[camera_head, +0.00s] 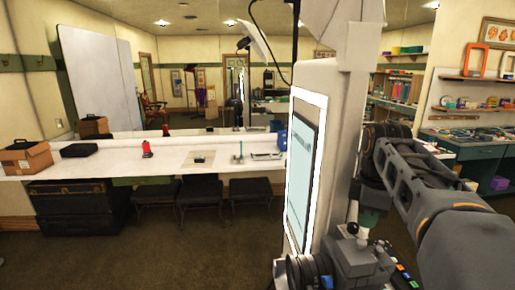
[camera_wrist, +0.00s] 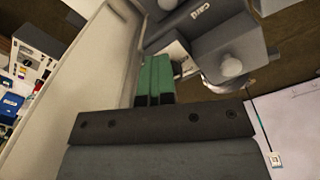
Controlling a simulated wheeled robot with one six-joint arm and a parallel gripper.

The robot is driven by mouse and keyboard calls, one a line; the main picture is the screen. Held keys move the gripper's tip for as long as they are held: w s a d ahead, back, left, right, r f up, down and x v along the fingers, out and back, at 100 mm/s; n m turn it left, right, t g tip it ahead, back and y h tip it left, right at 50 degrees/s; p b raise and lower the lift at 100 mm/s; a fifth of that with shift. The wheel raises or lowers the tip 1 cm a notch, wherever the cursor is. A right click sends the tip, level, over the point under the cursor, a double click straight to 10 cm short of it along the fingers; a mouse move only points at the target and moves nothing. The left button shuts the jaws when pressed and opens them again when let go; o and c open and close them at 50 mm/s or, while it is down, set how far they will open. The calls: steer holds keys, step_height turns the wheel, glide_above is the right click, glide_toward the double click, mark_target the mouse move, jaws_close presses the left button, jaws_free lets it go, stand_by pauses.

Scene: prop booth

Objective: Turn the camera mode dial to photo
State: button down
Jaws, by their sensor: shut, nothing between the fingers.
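A grey camera (camera_head: 358,262) with a large black lens (camera_head: 308,270) stands low in front of the white kiosk in the head view. A small dark dial (camera_head: 352,229) shows on its top; its setting is too small to read. In the wrist view, the grey camera body (camera_wrist: 178,32) lies beyond the fingertips, and a pale round knob (camera_wrist: 231,66) is to their right. My gripper (camera_head: 368,226) is shut and empty, with its green fingers (camera_wrist: 154,78) together. It is close above and right of the dial; I cannot tell whether they touch.
The white kiosk (camera_head: 338,130) with its lit screen (camera_head: 302,170) rises directly behind the camera. Coloured buttons (camera_head: 405,275) lie to the camera's right. A long white counter (camera_head: 110,166) with stools (camera_head: 200,190) beneath stands further back at left. The carpet (camera_head: 180,262) at left is clear.

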steer(key=shift+s+a+f+g, duration=0.15)
steer(key=shift+s+f+g, duration=0.2)
steer(key=shift+f, duration=0.45)
steer(key=shift+s+a+r, duration=0.1)
steer(key=shift+s+a, duration=0.2)
steer(key=shift+s, duration=0.4)
steer(key=shift+w, duration=0.1)
steer(key=shift+d, duration=0.15)
steer(key=shift+s+p, duration=0.2)
steer(key=shift+p, duration=0.1)
step_height(320, 180, up, 6)
steer(key=p, duration=0.4)
steer(key=shift+r, duration=0.25)
steer(key=shift+d, duration=0.1)
